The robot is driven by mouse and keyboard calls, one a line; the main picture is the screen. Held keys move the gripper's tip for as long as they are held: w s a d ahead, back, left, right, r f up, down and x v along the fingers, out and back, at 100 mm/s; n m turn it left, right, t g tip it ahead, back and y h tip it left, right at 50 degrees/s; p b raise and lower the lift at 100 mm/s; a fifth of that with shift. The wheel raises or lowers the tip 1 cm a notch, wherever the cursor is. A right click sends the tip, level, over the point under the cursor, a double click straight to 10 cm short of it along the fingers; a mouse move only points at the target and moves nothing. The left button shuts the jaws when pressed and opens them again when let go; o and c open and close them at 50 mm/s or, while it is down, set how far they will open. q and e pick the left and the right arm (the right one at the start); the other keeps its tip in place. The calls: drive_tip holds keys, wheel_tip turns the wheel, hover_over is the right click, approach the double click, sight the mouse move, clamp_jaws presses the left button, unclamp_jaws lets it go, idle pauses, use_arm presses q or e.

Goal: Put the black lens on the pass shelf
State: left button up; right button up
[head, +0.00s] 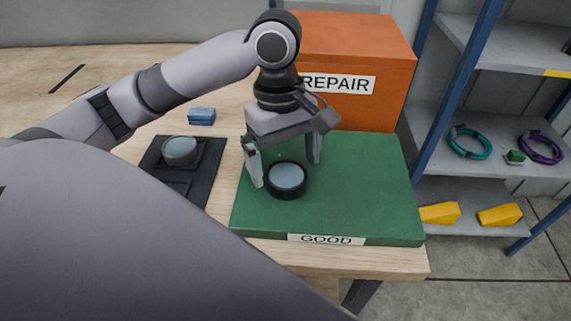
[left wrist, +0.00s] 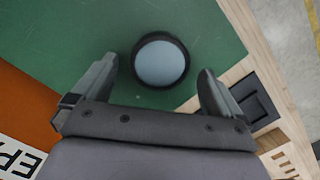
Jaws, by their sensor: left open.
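The black lens (head: 287,180), a black ring with pale blue glass, lies flat on the green board labelled GOOD (head: 360,190). My left gripper (head: 286,172) is open just above the board, with its fingers on either side of the lens. In the left wrist view the lens (left wrist: 160,62) shows between and slightly beyond the open fingertips (left wrist: 160,70), with gaps on both sides. No sign reading "pass" is visible. My right gripper is not in view.
A grey-rimmed lens (head: 180,150) sits in a black tray (head: 212,160) left of the board. An orange REPAIR box (head: 365,55) stands behind the board. A blue block (head: 201,116) lies on the wooden table. A rack (head: 480,188) stands right. The board's right half is clear.

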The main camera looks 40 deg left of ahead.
sight(281, 168)
use_arm(q)
wheel_tip(281, 168, up, 10)
drive_tip(key=a+p, duration=0.1)
drive_tip(key=p, duration=0.1)
drive_tip(key=shift+w+r, duration=0.15)
drive_tip(key=shift+w, duration=0.1)
idle(0.4)
